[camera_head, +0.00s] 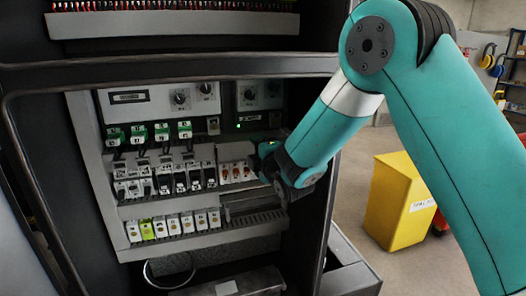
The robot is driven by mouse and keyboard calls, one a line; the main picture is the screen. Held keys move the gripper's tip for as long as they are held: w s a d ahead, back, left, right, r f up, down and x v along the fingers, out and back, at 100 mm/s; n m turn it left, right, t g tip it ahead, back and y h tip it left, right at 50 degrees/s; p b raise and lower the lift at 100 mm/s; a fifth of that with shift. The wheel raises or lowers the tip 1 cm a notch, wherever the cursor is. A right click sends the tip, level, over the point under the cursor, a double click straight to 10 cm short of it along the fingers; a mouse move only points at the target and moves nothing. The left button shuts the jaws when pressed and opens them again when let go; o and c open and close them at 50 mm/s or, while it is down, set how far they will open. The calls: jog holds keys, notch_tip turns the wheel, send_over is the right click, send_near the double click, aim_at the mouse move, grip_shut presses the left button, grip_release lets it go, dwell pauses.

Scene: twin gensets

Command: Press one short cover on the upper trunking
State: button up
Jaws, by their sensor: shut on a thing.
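My gripper (265,158) is at the right side of the open cabinet, beside the row of breakers. My own wrist hides most of its jaws. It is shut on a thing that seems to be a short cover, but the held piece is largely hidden. The upper trunking (201,153) is a grey horizontal strip between the green-topped devices and the breaker row, and its right end runs toward my gripper. I cannot tell whether the held piece touches the trunking.
Breakers (180,180) fill the middle row, with a slotted lower trunking (250,216) and terminal blocks (160,228) below. The cabinet's dark frame (318,170) stands close to my wrist. A yellow bin (392,205) stands on the floor to the right.

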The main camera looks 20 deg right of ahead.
jog(key=shift+a, duration=0.25)
jog(key=shift+s+d, duration=0.1)
jog(key=shift+d, duration=0.05)
dwell(0.8)
jog(key=shift+w, duration=0.8)
dwell(1.3)
jog(key=o, duration=1)
jog(key=shift+f, duration=0.1)
jog(key=shift+s, duration=0.1)
